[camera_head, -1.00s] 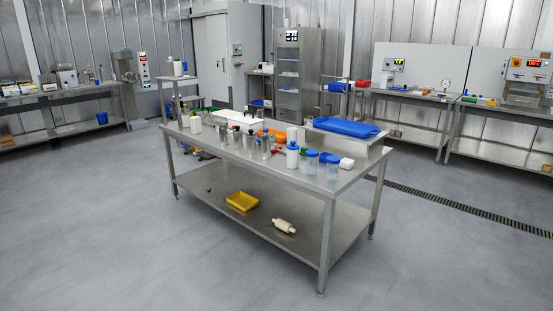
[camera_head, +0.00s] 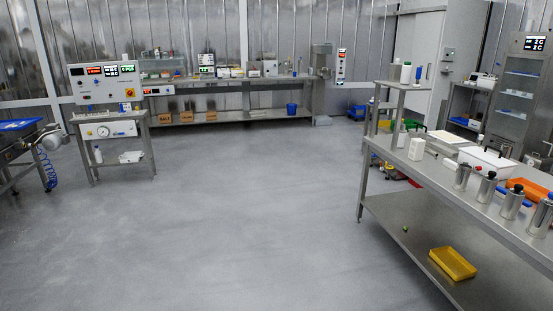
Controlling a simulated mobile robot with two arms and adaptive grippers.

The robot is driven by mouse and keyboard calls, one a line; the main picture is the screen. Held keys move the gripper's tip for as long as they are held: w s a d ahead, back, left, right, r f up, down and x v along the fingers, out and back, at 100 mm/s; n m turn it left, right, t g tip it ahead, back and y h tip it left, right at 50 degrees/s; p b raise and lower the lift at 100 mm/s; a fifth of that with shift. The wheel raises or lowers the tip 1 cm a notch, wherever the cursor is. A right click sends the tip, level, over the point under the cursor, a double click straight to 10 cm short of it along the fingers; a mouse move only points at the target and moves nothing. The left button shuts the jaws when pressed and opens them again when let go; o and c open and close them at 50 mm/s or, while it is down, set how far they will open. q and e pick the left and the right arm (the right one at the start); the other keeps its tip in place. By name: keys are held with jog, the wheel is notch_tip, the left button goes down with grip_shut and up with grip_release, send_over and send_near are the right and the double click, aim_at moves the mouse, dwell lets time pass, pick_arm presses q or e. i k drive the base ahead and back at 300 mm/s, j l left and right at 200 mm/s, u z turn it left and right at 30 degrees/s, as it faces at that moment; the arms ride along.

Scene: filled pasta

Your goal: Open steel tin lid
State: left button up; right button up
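Several steel tins stand in a row on the steel table at the right of the head view. One tin (camera_head: 462,176) is nearest the white box, another tin (camera_head: 486,187) is beside it, and a third tin (camera_head: 513,202) is further right. They have dark tops; whether these are lids or knobs is too small to tell. A further steel container (camera_head: 541,216) is at the picture's right edge. Neither of my grippers is in view.
A long bench (camera_head: 225,118) lines the back wall. The floor (camera_head: 230,215) is clear.

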aim_at(417, 130)
jog(key=i+u, duration=0.2)
jog(key=i, duration=1.55)
jog(key=i+l+z, duration=0.1)
jog(key=i+z, duration=0.25)
jog(key=i, duration=0.25)
jog(key=i+z, duration=0.35)
jog(key=i, duration=0.25)
jog(key=i+j+z, duration=0.35)
jog(key=i, duration=0.2)
jog(key=i+l+u, duration=0.1)
jog(key=i, duration=0.45)
jog(key=i+l+u, duration=0.1)
jog(key=i, duration=0.4)
jog(key=i+l+u, duration=0.1)
jog(key=i, duration=0.45)
jog(key=i+l+u, duration=0.1)
jog(key=i+l, duration=0.2)
jog(key=i, duration=0.2)
jog(key=i+j+u, duration=0.1)
jog(key=i+u, duration=0.2)
jog(key=i, duration=1.25)
jog(key=i+z, duration=0.2)
jog(key=z, duration=0.25)
jog(key=i+z, duration=0.2)
jog(key=z, duration=0.2)
jog(key=i+j+z, duration=0.1)
jog(key=z, duration=0.35)
jog(key=i+j+z, duration=0.2)
jog(key=z, duration=0.2)
jog(key=i, duration=0.1)
